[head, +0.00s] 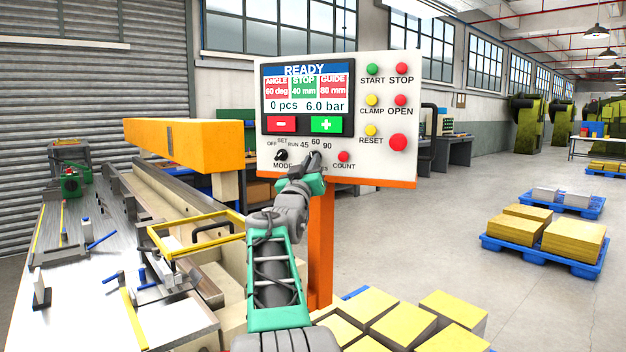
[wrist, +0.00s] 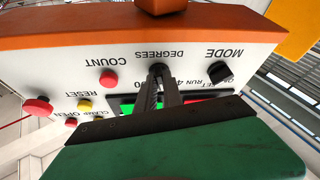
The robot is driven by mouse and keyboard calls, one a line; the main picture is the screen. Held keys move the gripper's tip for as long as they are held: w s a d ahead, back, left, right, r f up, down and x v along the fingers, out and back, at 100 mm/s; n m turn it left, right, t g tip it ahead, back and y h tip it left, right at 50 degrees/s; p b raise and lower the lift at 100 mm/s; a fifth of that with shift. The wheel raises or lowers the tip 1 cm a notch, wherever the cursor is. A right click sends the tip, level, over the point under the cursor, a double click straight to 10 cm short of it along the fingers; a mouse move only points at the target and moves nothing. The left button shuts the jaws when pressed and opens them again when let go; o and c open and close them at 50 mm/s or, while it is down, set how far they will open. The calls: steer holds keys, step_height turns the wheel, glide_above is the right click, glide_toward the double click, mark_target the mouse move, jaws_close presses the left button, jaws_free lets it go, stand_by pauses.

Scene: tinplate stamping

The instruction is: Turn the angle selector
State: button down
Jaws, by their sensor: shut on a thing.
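The angle selector (wrist: 158,69) is a dark knob above the DEGREES label on the white control panel (head: 270,140). In the head view it is mostly hidden behind my gripper (head: 315,163), among the marks 45, 60 and 90. In the wrist view the panel appears upside down, and my gripper's two dark fingers (wrist: 159,82) are closed on the knob. The knob's pointer direction cannot be seen. The screen (head: 305,97) reads READY, with ANGLE 60 deg and GUIDE 80 mm on red and STOP 40 mm on green.
The MODE knob (head: 281,155) is left of my gripper and the red COUNT button (head: 344,156) right of it. Several coloured buttons line the panel's right side. A machine with a yellow frame (head: 160,238) stands at left. Yellow-topped stacks (head: 368,305) lie below the panel.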

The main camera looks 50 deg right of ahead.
steer(key=shift+w+f+m+g+h+b, duration=0.15)
steer(key=shift+m+g+b, duration=0.3)
steer(key=shift+m, duration=0.45)
steer(key=shift+s+f+m+g+h+b, duration=0.1)
steer(key=shift+m+g+h+b, duration=0.25)
steer(key=shift+m, duration=0.55)
steer(key=shift+r+m+g, duration=0.1)
steer(key=shift+m+g, duration=0.2)
steer(key=c, duration=1.5)
jaws_free()
steer(key=shift+r, duration=0.1)
steer(key=b+v, duration=0.2)
steer(key=v, duration=0.6)
